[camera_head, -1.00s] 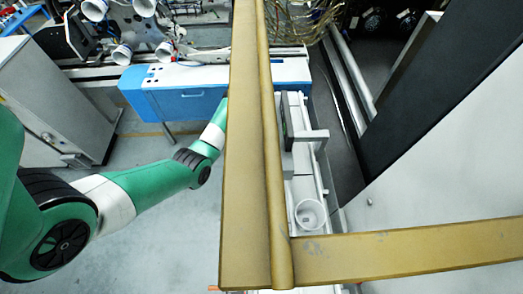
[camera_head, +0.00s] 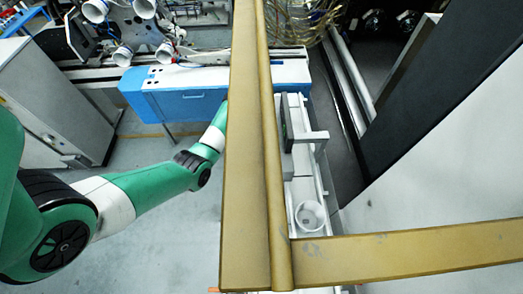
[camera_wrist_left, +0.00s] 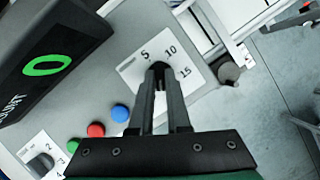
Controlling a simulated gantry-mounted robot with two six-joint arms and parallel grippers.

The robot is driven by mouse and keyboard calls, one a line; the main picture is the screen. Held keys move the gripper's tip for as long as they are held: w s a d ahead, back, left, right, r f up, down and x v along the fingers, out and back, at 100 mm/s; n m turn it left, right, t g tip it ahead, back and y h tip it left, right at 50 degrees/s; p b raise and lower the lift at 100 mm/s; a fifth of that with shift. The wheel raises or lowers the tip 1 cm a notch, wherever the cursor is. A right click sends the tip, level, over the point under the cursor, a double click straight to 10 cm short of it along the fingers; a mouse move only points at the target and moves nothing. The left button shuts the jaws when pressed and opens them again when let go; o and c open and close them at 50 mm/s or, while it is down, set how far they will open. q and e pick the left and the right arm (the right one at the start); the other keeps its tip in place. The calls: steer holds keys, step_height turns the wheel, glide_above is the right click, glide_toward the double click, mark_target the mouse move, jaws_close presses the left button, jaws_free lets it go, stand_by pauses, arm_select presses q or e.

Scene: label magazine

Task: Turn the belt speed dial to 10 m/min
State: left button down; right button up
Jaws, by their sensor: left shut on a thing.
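The belt speed dial (camera_wrist_left: 157,66) is a dark knob on a white scale plate (camera_wrist_left: 133,70) marked 5, 10 and 15 in the left wrist view. My left gripper (camera_wrist_left: 159,76) is shut on the dial, with a finger on each side of it. The fingers cover much of the knob, and I cannot tell which number it points to. In the head view my green left arm reaches in from the left, and its gripper is hidden behind the tan beam. My right gripper is in neither view.
Blue (camera_wrist_left: 120,113), red (camera_wrist_left: 96,130) and green (camera_wrist_left: 73,145) buttons sit left of the dial. A second knob (camera_wrist_left: 41,161) is at lower left. A tan beam (camera_head: 247,150) blocks much of the head view.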

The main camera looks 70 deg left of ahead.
arm_select(q)
steer(key=n+p, duration=0.1)
steer(key=p, duration=0.1)
steer(key=n+t+y+p, duration=0.1)
steer(key=n+p, duration=0.3)
steer(key=p, duration=0.1)
steer(key=shift+s+d+r, duration=0.1)
steer(key=shift+d+r, duration=0.1)
steer(key=shift+r, duration=0.15)
steer(key=shift+f+n+y+p, duration=0.1)
steer(key=shift+n+y+p, duration=0.3)
steer(key=shift+n, duration=0.1)
steer(key=shift+d+f+n+t+p, duration=0.1)
steer(key=shift+n+t+p, duration=0.2)
steer(key=shift+n, duration=0.3)
steer(key=shift+f+n+y, duration=0.1)
steer(key=shift+n+y, duration=0.4)
steer(key=shift+n, duration=0.3)
steer(key=c, duration=0.9)
jaws_free()
steer(key=v, duration=1.1)
steer(key=shift+s+r, duration=0.2)
steer(key=shift+r, duration=0.05)
